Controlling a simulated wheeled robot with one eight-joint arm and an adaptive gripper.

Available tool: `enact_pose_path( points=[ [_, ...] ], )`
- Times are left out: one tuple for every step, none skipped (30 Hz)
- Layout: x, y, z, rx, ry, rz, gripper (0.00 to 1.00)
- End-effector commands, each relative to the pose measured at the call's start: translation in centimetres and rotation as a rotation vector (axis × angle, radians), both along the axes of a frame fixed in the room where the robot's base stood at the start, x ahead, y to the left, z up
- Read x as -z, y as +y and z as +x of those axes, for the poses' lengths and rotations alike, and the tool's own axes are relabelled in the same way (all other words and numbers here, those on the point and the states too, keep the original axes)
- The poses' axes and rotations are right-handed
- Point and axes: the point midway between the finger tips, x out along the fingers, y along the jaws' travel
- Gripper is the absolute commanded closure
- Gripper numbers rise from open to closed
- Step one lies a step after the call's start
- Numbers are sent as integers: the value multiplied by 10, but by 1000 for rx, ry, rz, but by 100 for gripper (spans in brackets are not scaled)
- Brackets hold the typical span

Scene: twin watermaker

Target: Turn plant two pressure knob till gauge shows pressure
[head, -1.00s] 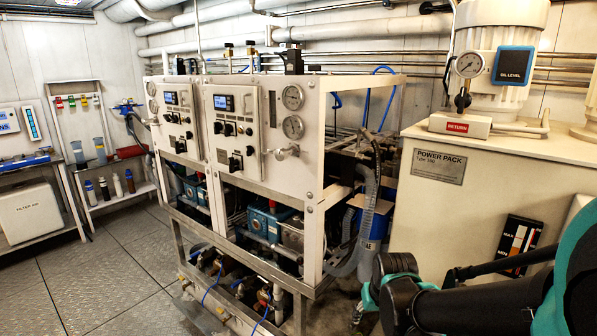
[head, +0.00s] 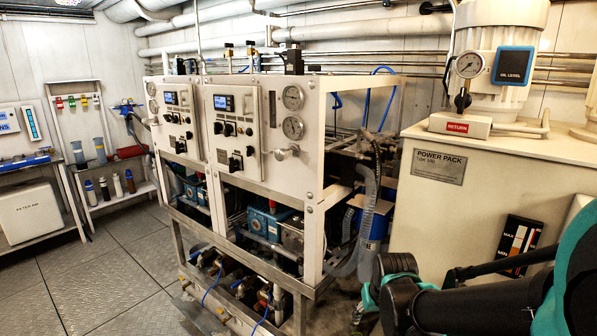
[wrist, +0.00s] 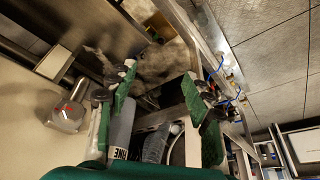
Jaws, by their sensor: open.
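The watermaker stands in the middle of the head view with two white front panels. The nearer, right panel (head: 237,132) carries two round gauges, an upper one (head: 293,97) and a lower one (head: 293,128). A metal pressure knob with a bar handle (head: 285,152) sits just below them. The gauge needles are too small to read. The farther, left panel (head: 176,118) has similar fittings. I see no plant number. In the wrist view, my gripper (wrist: 157,88) is open and empty, its green and black fingers apart. The knob is not recognisable there. In the head view, my arm is low at right, apart from the panels.
A cream power pack (head: 480,200) stands to the right of the watermaker. A grey hose (head: 369,205) hangs by the frame's right side. Shelving with bottles (head: 118,184) is at the left. The tiled floor (head: 115,265) in front of the panels is clear.

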Motion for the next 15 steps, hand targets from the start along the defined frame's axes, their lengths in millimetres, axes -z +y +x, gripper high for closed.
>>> enact_pose_path(
  points=[
    [0,0,0,0,0,0,50],
    [0,0,0,0,0,0,50],
    [0,0,0,0,0,0,50],
    [0,0,0,0,0,0,50],
    [0,0,0,0,0,0,50],
    [0,0,0,0,0,0,50],
    [0,0,0,-1,0,0,50],
    [0,0,0,-4,1,-3,50],
    [-1,0,1,-16,4,-12,50],
    [-2,1,2,-31,8,-23,50],
    [-3,1,4,-52,14,-38,50],
    [-5,2,7,-91,24,-70,50],
    [-7,2,9,-127,34,-98,50],
    [-10,3,13,-170,46,-132,50],
    [-15,4,18,-235,62,-185,50]
  ],
)
